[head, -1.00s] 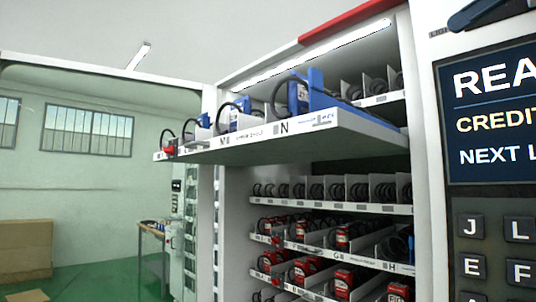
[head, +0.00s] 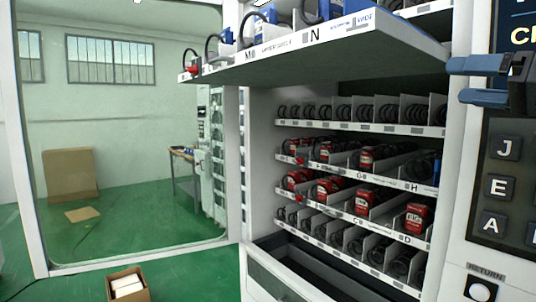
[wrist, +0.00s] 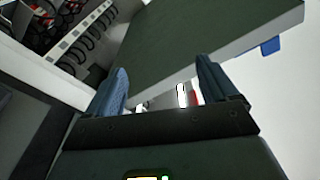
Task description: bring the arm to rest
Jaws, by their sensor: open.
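My gripper (head: 456,81) is at the right edge of the head view, in front of the vending machine's control panel. Its two blue fingers are apart with nothing between them and point left. In the wrist view, my gripper (wrist: 162,72) has a finger on each side and an empty gap. Beyond the fingers is the underside of a grey shelf (wrist: 200,35), apparently the pulled-out one; whether they touch it cannot be told. Most of my arm is hidden.
The pulled-out shelf (head: 330,68) of the vending machine juts out at the top, carrying blue items. Lower shelves (head: 355,178) hold red boxes in coils. A keypad (head: 500,187) is at right. An open box (head: 128,284) stands on the green floor, which is largely clear at left.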

